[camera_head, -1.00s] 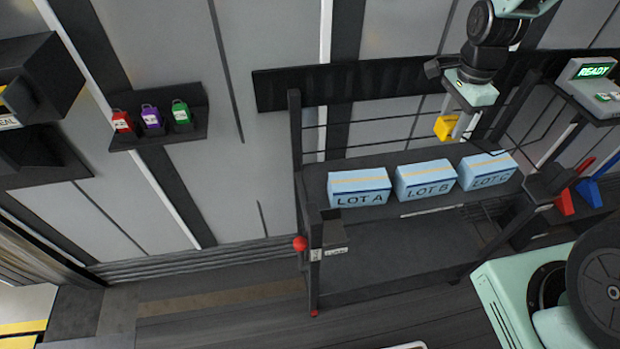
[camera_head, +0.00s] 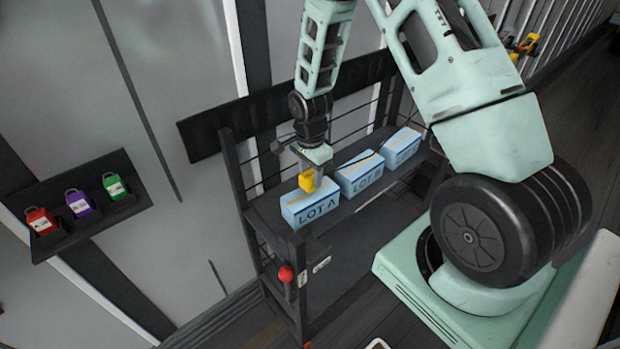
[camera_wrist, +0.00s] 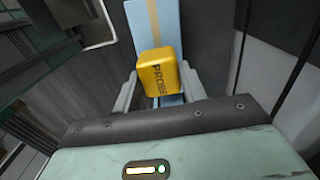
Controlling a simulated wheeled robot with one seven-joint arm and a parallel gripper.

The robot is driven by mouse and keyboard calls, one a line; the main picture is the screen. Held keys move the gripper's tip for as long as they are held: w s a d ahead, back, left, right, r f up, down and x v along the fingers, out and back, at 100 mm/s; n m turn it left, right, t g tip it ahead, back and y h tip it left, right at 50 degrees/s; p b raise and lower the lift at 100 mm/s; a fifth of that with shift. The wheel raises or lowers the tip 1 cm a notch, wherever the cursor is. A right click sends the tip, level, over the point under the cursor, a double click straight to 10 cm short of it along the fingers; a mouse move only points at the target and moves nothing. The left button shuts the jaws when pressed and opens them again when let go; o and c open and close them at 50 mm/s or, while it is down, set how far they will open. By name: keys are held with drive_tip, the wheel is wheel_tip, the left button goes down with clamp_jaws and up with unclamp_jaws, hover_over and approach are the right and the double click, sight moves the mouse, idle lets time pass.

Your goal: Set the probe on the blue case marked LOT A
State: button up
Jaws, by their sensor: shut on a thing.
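My gripper (camera_head: 314,178) is shut on the yellow probe (camera_head: 306,181), right over the blue case marked LOT A (camera_head: 311,207). In the wrist view the probe (camera_wrist: 158,76), with its PROBE lettering, sits between the two fingers (camera_wrist: 157,92). The blue case (camera_wrist: 152,22) with its tan stripe shows behind and beneath it. I cannot tell whether the probe touches the case top or hangs just above it. The probe covers part of the case's top.
Blue cases LOT B (camera_head: 358,177) and LOT C (camera_head: 400,149) stand to the right on the same dark rack (camera_head: 240,190). A wall shelf (camera_head: 95,222) at left holds red (camera_head: 41,221), purple (camera_head: 78,203) and green (camera_head: 114,186) padlock-like items. A red knob (camera_head: 285,273) is on the rack's front post.

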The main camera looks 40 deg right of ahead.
drive_tip(key=shift+f, duration=1.1)
drive_tip(key=shift+f, duration=0.1)
drive_tip(key=shift+f, duration=0.15)
drive_tip(key=o, duration=1.1)
drive_tip(key=shift+c, duration=0.2)
